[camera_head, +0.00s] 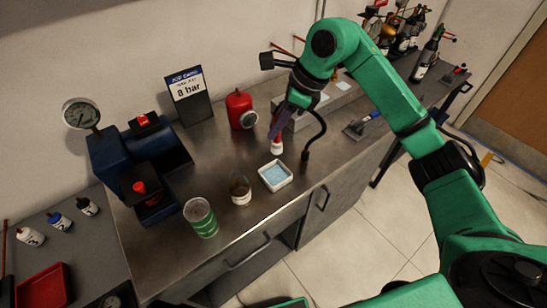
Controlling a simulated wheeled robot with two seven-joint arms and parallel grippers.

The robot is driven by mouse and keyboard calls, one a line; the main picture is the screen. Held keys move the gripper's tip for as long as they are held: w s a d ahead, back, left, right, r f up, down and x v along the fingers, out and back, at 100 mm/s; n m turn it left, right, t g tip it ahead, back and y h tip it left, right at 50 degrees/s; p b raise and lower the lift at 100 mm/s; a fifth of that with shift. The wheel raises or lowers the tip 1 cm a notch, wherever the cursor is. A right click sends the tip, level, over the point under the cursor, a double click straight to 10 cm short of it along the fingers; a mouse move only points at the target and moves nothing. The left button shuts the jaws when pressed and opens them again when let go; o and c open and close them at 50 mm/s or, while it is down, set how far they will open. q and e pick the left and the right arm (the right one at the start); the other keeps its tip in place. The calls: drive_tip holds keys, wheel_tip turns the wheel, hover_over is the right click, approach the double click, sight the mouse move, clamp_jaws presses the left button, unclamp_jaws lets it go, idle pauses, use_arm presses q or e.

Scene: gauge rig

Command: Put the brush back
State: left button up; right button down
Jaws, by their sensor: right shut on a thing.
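My right gripper (282,122) is in the middle of the bench, reached by the green arm from the right, and points down. It is shut on a slim thing with a red upper part and a white lower end, which looks like the brush (277,146). The brush is about upright, behind a square white dish (289,182) with pale blue content. I cannot tell whether its lower end touches the bench. My fingers hide its upper part. My left gripper is not in view.
A black hose (319,127) hangs right of the brush. A blue-handled tool (360,126) lies further right.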

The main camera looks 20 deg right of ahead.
drive_tip(key=f+p, duration=0.2)
drive_tip(key=f, duration=0.9)
drive_tip(key=shift+a, duration=0.2)
drive_tip(key=shift+w+d+f, duration=0.1)
drive_tip(key=shift+f, duration=0.05)
drive_tip(key=c, duration=1.2)
unclamp_jaws()
drive_tip(key=shift+f, duration=0.15)
drive_tip(key=o, duration=0.4)
drive_tip(key=shift+o, duration=0.2)
